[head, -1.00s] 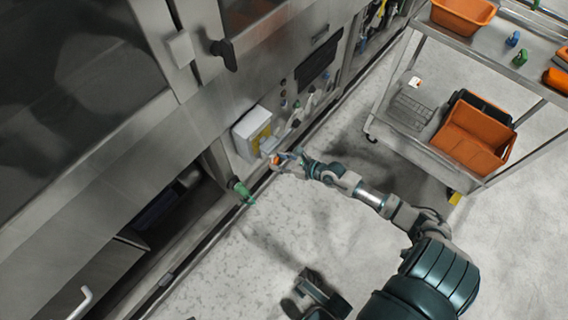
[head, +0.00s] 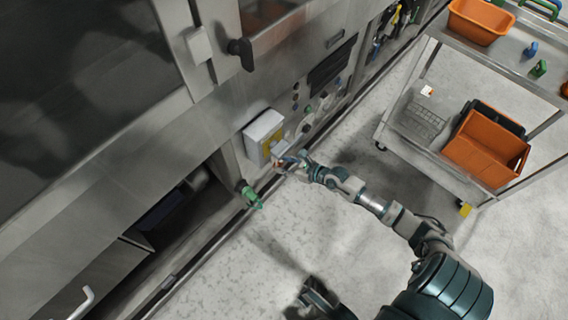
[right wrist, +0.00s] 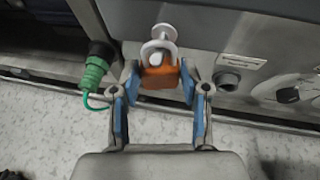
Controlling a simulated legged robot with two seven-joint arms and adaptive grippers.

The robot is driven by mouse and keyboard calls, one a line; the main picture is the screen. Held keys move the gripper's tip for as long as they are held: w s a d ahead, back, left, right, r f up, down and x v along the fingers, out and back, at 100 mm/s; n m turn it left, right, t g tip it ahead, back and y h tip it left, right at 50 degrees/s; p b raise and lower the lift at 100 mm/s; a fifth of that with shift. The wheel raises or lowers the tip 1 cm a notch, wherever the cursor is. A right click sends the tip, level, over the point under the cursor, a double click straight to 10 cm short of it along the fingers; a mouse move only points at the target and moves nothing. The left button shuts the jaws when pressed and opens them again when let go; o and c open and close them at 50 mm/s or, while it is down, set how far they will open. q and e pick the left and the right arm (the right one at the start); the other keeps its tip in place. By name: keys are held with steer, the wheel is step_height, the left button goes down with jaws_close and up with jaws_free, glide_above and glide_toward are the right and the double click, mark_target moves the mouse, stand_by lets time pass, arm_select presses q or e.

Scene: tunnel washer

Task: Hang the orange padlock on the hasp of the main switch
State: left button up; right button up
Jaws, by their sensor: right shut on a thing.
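My right gripper (right wrist: 159,80) is shut on the orange padlock (right wrist: 160,77), its body between the two blue finger pads. The pale shackle sticks out ahead of the fingers, and a white round part (right wrist: 159,52) shows there too. I cannot tell whether the shackle passes through anything. In the head view my right gripper (head: 290,162) is at the machine front, just below a pale box with a yellow plate (head: 263,137). The padlock is small and partly hidden there. I cannot clearly make out the hasp.
A green connector with a cord (right wrist: 95,73) hangs left of the gripper. A round port (right wrist: 228,78) and a dial (right wrist: 290,93) are on the panel at right. A steel trolley (head: 400,125) with orange bins (head: 487,147) stands at right. The floor between is clear.

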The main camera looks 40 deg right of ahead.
steer(key=o, duration=1.3)
steer(key=shift+d, duration=0.1)
steer(key=shift+c, duration=0.2)
